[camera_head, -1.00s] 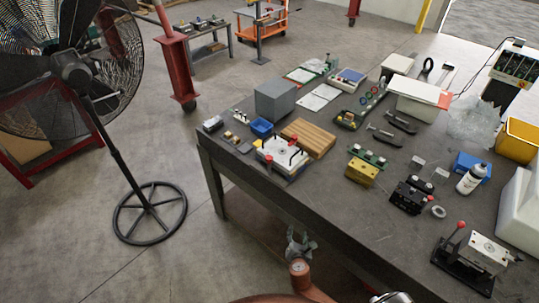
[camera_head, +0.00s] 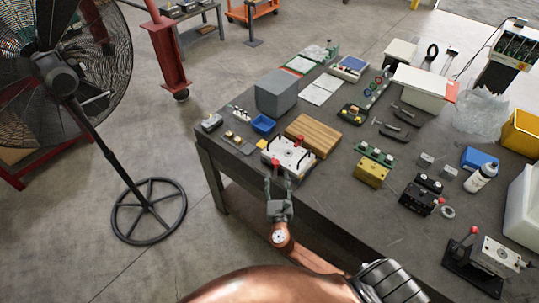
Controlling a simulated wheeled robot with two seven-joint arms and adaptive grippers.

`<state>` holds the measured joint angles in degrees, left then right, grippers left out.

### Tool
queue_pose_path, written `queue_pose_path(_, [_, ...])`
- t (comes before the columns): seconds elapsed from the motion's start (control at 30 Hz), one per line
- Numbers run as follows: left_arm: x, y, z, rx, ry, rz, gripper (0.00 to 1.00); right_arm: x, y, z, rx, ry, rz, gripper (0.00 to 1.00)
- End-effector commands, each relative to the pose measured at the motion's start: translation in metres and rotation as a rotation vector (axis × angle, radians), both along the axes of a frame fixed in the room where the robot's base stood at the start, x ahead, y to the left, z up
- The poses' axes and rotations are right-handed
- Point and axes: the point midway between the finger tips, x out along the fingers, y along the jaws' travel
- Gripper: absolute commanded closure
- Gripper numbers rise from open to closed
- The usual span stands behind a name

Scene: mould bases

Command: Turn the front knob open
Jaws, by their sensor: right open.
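A white mould base (camera_head: 288,155) with black bar handles sits near the table's front left edge. It has red knobs: a back one (camera_head: 298,140) and a front one (camera_head: 275,164) at its near side. My right gripper (camera_head: 278,178) is open, its fingers pointing at the near side of the mould base, close to the front knob. The fingertips are small here, and I cannot tell whether they touch the knob. My left gripper is not in view.
A wooden block (camera_head: 314,136), a blue bin (camera_head: 263,124) and a grey box (camera_head: 277,92) stand behind the mould base. A yellow block (camera_head: 371,172) is to its right. The dark table (camera_head: 330,207) is clear at the front. A fan (camera_head: 66,75) stands at left.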

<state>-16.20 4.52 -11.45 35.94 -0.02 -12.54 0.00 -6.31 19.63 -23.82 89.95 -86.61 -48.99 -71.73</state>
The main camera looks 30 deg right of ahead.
Motion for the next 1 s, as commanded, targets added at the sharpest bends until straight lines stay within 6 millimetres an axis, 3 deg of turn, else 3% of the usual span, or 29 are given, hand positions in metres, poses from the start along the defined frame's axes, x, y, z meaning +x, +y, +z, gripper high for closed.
queue_pose_path(0.17, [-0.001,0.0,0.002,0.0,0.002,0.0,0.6,0.012,-0.004,0.001,-0.002,0.0,0.003,0.56])
queue_pose_path(0.4, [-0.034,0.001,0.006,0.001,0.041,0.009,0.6,0.047,-0.019,0.001,-0.001,0.0,0.005,0.56])
queue_pose_path(0.53, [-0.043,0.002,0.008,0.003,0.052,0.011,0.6,0.062,-0.027,0.001,0.0,0.0,0.005,0.56])
queue_pose_path(0.9, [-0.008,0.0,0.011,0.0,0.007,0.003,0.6,0.071,-0.034,-0.001,0.001,0.0,0.002,0.56])
queue_pose_path(1.0, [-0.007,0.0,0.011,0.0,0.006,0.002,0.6,0.071,-0.034,0.0,0.001,0.0,0.002,0.58])
